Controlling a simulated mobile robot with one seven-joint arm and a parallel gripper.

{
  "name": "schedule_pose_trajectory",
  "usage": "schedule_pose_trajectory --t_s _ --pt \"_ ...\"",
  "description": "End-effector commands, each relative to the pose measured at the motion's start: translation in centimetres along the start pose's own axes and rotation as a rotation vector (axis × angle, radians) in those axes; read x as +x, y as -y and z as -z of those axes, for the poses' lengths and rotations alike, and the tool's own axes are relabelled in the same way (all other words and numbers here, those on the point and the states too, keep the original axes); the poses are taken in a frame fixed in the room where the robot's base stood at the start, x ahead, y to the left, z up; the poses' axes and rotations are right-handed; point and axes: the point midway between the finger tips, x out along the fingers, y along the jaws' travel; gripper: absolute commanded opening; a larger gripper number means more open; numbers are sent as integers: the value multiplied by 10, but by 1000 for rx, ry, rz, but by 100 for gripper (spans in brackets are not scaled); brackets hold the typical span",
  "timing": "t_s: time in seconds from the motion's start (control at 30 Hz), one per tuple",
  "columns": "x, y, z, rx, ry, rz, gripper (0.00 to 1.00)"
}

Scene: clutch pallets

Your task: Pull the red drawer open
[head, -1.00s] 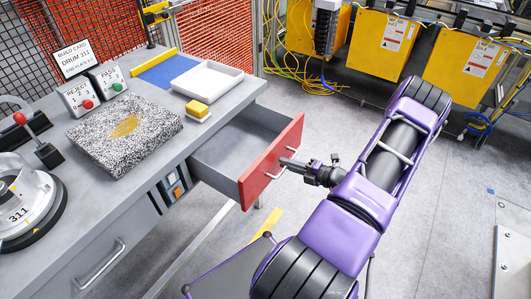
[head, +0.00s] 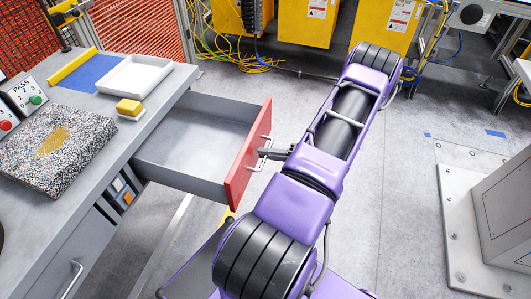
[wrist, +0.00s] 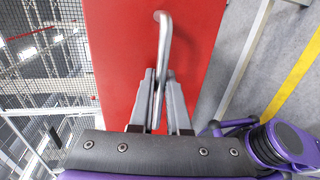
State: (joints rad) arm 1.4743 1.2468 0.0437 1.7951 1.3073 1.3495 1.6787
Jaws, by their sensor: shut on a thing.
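The red drawer (head: 242,168) stands pulled well out from under the grey workbench. Its red front faces right and its grey inside looks empty. A metal bar handle (wrist: 164,40) crosses the red front (wrist: 110,50) in the wrist view. My gripper (wrist: 160,78) is shut on this handle, with one finger on each side of the bar. In the head view my gripper (head: 268,153) reaches the handle from the right, partly hidden by my purple arm.
The workbench (head: 140,140) carries a white tray (head: 135,76), a yellow block (head: 129,107) and a speckled slab (head: 55,150). A closed lower drawer has a metal handle (head: 72,279). Open floor (head: 400,190) lies right of my arm, with a grey metal pedestal (head: 505,215) beyond.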

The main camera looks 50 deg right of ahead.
Motion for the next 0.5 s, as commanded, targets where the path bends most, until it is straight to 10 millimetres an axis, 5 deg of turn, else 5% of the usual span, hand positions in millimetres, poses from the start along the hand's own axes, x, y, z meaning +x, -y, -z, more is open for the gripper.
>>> schedule_pose_trajectory --t_s 0.17,0.5 --pt "0 0 0 -1 1 0 44" --pt "-2 0 0 -1 1 0 45"
